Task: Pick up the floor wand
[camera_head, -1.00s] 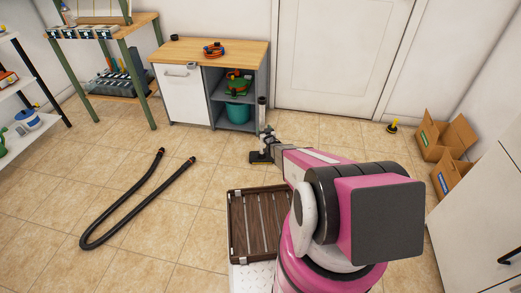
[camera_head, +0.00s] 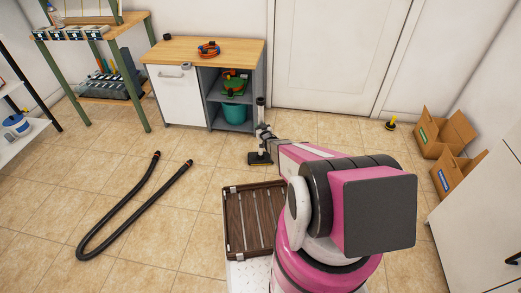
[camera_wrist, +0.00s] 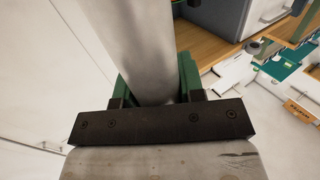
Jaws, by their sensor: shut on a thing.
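The floor wand is an upright grey tube with a dark top end (camera_head: 261,104) and a flat black floor head with a yellowish edge (camera_head: 260,158). It stands in front of the cabinet's right side. My gripper (camera_head: 265,141) is around the tube above the head, partly hidden by my arm. In the wrist view the wide grey tube (camera_wrist: 138,45) runs between the green fingers of my gripper (camera_wrist: 157,82), which are shut on it. I cannot tell whether the floor head touches the tiles.
A black hose (camera_head: 100,225) lies in a U on the tiles at left. A cabinet (camera_head: 180,95) with a wooden top stands behind the wand. A brown slatted tray (camera_head: 233,228) is nearer me. Cardboard boxes (camera_head: 448,133) stand at right. Floor between hose and wand is clear.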

